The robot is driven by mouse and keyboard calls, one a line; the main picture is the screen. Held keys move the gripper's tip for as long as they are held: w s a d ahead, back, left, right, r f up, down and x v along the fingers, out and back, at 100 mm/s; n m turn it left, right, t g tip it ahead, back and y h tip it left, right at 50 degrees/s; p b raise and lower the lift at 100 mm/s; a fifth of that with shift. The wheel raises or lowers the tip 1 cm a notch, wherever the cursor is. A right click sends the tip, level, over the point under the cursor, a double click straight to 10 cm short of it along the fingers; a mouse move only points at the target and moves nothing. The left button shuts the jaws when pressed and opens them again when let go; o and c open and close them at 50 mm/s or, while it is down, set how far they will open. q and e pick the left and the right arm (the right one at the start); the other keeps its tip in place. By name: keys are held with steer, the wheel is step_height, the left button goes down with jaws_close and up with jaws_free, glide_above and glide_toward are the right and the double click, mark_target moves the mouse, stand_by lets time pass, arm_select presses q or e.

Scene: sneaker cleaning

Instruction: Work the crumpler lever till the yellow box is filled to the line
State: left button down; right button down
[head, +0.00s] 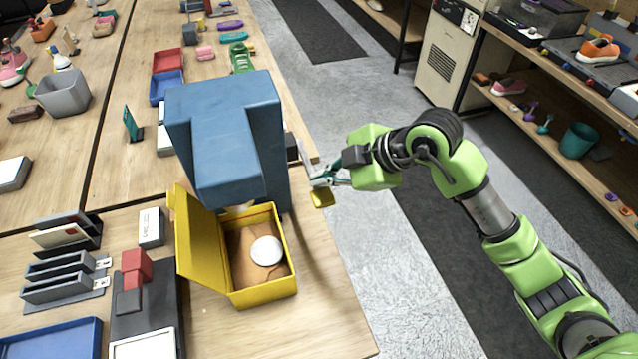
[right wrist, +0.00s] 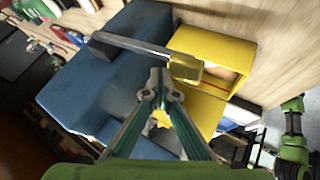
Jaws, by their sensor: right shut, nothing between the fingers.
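The blue crumpler (head: 225,125) stands at the table's right edge. Its lever is a grey bar on the right side with a yellow end (head: 322,198); the lever also shows across the top of the right wrist view (right wrist: 187,68). My right gripper (head: 317,181) is shut and empty, its tips close to the lever's yellow end; I cannot tell if they touch. The yellow box (head: 262,299) sits open below the crumpler, its lid swung to the left. Brown paper (head: 243,262) and a white round piece (head: 266,251) are inside.
A dark stand with a red block (head: 136,262), a slotted grey rack (head: 65,280) and a blue tray (head: 60,340) are left of the box. A red tray (head: 168,60) lies behind the crumpler. The floor right of the table is clear. Shelves stand at the far right.

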mark_target(322, 197)
steer(key=shift+s+f+b, duration=0.2)
steer(key=shift+f+b, duration=1.35)
steer(key=shift+f, duration=1.25)
stand_by(1.8)
steer(key=shift+r, duration=0.1)
stand_by(0.5)
steer(key=shift+w+r+p, duration=0.2)
steer(key=shift+r+p, duration=3.2)
steer(key=shift+r, duration=0.25)
steer(key=shift+r, duration=0.1)
step_height(322, 197, up, 5)
steer(key=p, duration=0.4)
steer(key=shift+w+a, duration=0.1)
steer(key=shift+w, duration=0.05)
